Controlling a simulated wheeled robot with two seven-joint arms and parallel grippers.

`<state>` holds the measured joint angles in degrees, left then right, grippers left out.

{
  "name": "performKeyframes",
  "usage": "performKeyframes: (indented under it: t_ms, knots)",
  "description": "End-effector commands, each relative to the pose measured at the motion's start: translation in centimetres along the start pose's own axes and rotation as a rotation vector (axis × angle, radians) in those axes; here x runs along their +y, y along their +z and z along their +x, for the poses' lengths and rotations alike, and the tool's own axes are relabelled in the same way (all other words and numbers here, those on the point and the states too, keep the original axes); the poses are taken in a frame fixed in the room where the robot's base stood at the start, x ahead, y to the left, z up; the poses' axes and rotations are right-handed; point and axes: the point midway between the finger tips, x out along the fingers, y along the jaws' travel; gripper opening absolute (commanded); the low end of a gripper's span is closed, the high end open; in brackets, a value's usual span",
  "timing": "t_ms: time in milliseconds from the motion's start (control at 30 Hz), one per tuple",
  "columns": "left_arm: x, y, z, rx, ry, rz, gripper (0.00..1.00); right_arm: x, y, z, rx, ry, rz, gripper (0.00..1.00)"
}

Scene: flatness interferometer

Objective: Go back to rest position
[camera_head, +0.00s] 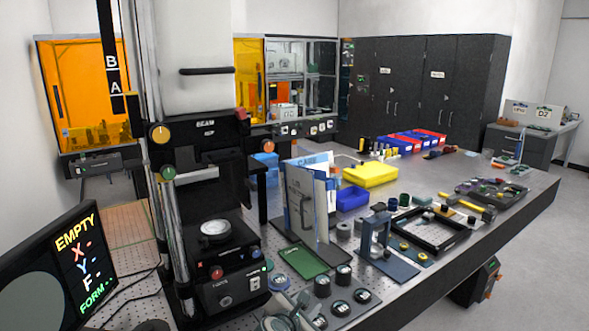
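What looks like my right gripper (287,312) shows as a small grey shape at the bottom edge, in front of the interferometer bench. It is cut off by the frame, and I cannot tell whether its fingers are open or shut. No held object can be made out. I do not see my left gripper. The interferometer (203,170) stands upright at the left of the bench, with a round pale disc (215,228) on its lower stage. A tilted screen (62,262) at the lower left reads EMPTY, X, Y, F and FORM.
The bench (505,205) holds upright binders (306,205), a green mat (303,261), black round pieces (343,274), a blue stand (376,240), a black frame (432,232) and a yellow bin (370,174). Dark cabinets (425,90) stand behind.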

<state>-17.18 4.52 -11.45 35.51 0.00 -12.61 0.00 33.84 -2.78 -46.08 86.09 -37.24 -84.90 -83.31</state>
Motion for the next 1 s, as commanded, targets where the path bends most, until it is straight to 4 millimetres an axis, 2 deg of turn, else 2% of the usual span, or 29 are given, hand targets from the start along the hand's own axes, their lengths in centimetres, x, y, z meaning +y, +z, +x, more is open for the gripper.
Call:
performKeyframes:
  t_ms: [33,200,433,600,800,900,1000]
  knots:
    - [0.0,0.0,0.0,0.0,0.0,0.0,0.0,-2.7,-1.7,-0.3,0.055,-0.032,0.082,0.3]
    - [-0.1,0.0,0.0,0.0,-0.001,0.0,0.0,-10.4,-5.7,-1.9,0.202,-0.15,0.388,0.3]
    - [-0.1,0.0,0.0,-0.001,-0.001,0.001,0.0,-20.7,-9.3,-5.6,0.322,-0.351,0.791,0.3]
    - [-0.1,0.0,0.0,-0.001,-0.001,0.0,0.0,-27.9,-10.6,-9.2,0.354,-0.511,1.076,0.3]
    - [-0.1,0.0,0.0,0.0,-0.001,0.001,0.0,-35.7,-10.6,-14.3,0.331,-0.701,1.393,0.3]
    - [-0.1,0.0,0.0,0.0,-0.001,0.001,0.0,-38.9,-10.2,-16.9,0.303,-0.784,1.532,0.3]
    - [-0.1,0.0,0.0,0.0,-0.001,0.001,0.0,-41.2,-9.6,-19.0,0.273,-0.845,1.634,0.3]
